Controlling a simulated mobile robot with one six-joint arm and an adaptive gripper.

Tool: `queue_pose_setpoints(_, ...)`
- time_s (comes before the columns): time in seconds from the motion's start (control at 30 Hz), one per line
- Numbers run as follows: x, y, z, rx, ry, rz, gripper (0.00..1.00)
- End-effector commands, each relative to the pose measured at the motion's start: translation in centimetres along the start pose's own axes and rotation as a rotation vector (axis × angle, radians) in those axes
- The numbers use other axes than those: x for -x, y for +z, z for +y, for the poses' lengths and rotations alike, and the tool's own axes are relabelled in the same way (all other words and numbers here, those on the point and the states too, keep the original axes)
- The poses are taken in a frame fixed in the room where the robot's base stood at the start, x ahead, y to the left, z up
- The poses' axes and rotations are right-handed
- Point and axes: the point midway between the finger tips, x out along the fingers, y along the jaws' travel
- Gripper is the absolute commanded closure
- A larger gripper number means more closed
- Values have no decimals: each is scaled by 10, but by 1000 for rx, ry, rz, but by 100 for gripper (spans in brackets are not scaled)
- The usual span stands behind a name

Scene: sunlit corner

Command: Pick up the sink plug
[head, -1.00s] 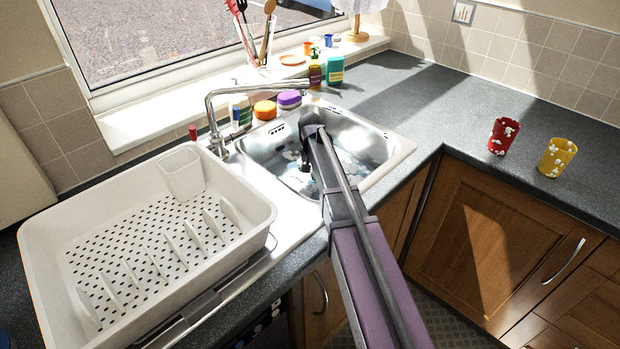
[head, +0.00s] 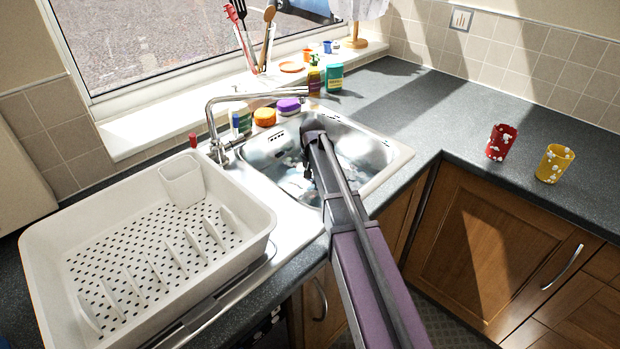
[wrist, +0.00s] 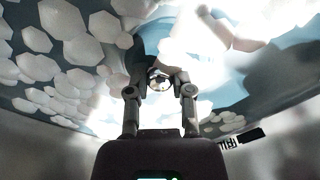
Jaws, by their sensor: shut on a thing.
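The sink plug (wrist: 159,79) shows in the wrist view as a small round piece, dark and pale, between my fingertips. My gripper (wrist: 160,88) is shut on it. In the head view my gripper (head: 309,172) is down inside the steel sink (head: 372,148), and my own arm hides part of the basin. The plug cannot be made out in the head view. White suds and bluish water lie in the basin around the gripper.
A metal tap (head: 212,120) arches over the sink's left side. A white dish rack (head: 255,225) fills the left drainer. Orange (head: 264,117) and purple (head: 288,105) items stand behind the sink. Red (head: 501,142) and yellow (head: 554,163) cups stand on the right worktop, with free room between them and the sink.

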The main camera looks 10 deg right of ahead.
Motion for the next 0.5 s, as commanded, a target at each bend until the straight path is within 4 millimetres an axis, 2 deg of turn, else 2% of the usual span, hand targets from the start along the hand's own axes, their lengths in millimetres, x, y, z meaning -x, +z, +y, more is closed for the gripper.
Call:
queue_pose_setpoints(0.17, 17, 15, 15, -2, 0, 0, 100)
queue_pose_setpoints(0.5, 50, 55, 62, -2, 0, 0, 100)
